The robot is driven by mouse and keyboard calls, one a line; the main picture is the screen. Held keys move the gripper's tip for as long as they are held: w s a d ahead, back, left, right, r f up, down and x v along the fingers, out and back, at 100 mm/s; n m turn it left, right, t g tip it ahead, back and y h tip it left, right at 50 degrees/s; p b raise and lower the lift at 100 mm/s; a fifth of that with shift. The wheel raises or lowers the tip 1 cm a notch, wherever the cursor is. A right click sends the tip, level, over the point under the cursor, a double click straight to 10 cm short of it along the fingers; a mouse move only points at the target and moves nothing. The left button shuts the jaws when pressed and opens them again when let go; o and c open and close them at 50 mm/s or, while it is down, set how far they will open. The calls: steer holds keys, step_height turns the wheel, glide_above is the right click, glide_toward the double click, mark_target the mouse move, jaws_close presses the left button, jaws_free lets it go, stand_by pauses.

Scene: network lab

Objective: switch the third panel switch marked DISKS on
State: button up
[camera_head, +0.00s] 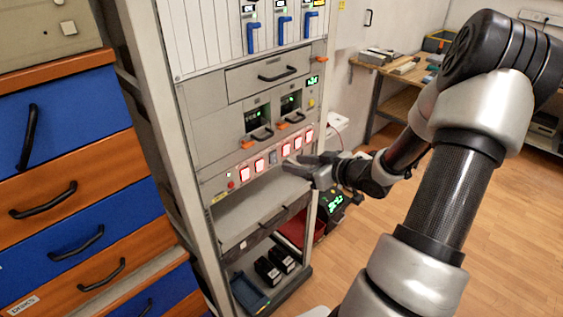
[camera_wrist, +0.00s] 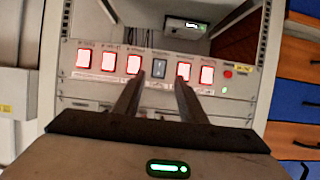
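A row of switches runs across the rack panel. The third switch from the left in the head view (camera_head: 272,158) is dark grey and unlit, and the others in the row glow white with red edges. In the wrist view, which is turned over, this dark switch (camera_wrist: 159,68) is third from the right, between lit ones. Labels are too small to read. My gripper (camera_head: 292,164) is in front of the panel. Its two fingers (camera_wrist: 160,78) are apart and empty, and in the wrist view they frame the dark switch. Contact with the panel cannot be told.
A red button (camera_head: 231,184) sits left of the row. Handled modules (camera_head: 260,125) are above it, and a grey shelf (camera_head: 255,205) is below. A blue and orange drawer cabinet (camera_head: 75,190) stands left. The wooden floor (camera_head: 510,230) on the right is clear.

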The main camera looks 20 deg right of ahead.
mark_target(275, 160)
steer(key=x, duration=0.7)
steer(key=shift+w+f, duration=0.15)
steer(key=shift+w, duration=0.1)
jaws_close()
steer(key=f+t+b, duration=0.1)
steer(key=t+b, duration=0.1)
steer(key=b, duration=0.4)
steer(key=shift+s+f+y, duration=0.1)
steer(key=shift+f+y, duration=0.15)
steer(key=shift+y, duration=0.15)
steer(key=shift+r+t, duration=0.3)
jaws_free()
